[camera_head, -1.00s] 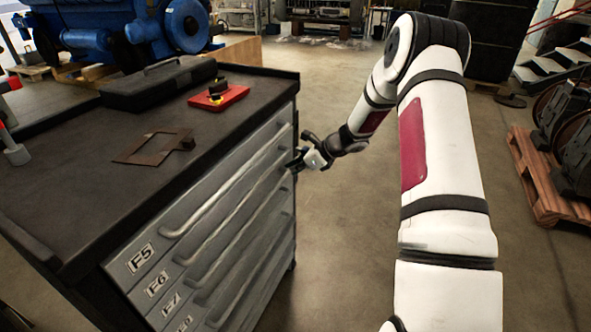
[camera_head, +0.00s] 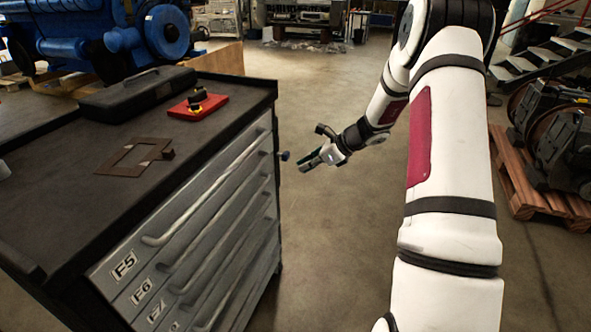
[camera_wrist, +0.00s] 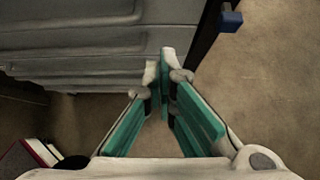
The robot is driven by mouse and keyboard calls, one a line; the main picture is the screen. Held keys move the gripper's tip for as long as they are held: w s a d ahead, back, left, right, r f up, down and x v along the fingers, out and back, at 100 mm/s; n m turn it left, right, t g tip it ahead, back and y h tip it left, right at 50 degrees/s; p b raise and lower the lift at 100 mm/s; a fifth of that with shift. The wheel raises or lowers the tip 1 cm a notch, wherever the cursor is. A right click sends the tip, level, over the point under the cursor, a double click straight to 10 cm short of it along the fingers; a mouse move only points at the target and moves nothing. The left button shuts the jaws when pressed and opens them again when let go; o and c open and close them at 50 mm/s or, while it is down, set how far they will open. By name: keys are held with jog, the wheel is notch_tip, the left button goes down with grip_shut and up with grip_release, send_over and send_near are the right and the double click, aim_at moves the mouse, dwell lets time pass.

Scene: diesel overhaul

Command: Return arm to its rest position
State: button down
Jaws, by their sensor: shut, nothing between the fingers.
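My gripper (camera_head: 311,162) is at the end of my white arm, which reaches forward in the right half of the head view. The gripper is in the air to the right of the drawer cabinet (camera_head: 190,230), apart from its drawer fronts. In the wrist view, the gripper's teal-padded fingers (camera_wrist: 163,75) come together at their tips with nothing between them. The cabinet's drawer fronts (camera_wrist: 75,45) show at the upper left of the wrist view, and a dark post with a blue end (camera_wrist: 230,20) shows at the upper right.
On the cabinet top lie a brown frame-like plate (camera_head: 135,157), a red block with a dark knob (camera_head: 198,106) and a black case (camera_head: 135,95). A blue engine (camera_head: 100,35) stands behind. A wooden pallet (camera_head: 525,180) with machinery is at the right. The floor between is open.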

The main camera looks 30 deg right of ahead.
jog(key=shift+s+d+r, duration=0.25)
jog(key=shift+s+r, duration=0.05)
jog(key=shift+r, duration=0.05)
jog(key=s+a+r+n+g, duration=0.5)
jog(key=s+a+r+n, duration=1.15)
jog(key=a, duration=0.45)
jog(key=s+a+r+n+g+h, duration=0.1)
jog(key=s+r+n+h, duration=0.15)
jog(key=s+n, duration=0.7)
jog(key=s+r+n+h, duration=0.1)
jog(key=s+n+h, duration=0.25)
jog(key=s, duration=1.35)
notch_tip(320, 180, up, 14)
jog(key=m+t+p, duration=0.1)
jog(key=t+p, duration=0.1)
jog(key=p, duration=1)
jog(key=shift+w+d+r+t+p, duration=0.15)
jog(key=shift+w+t+p, duration=0.15)
jog(key=shift+w+p, duration=0.15)
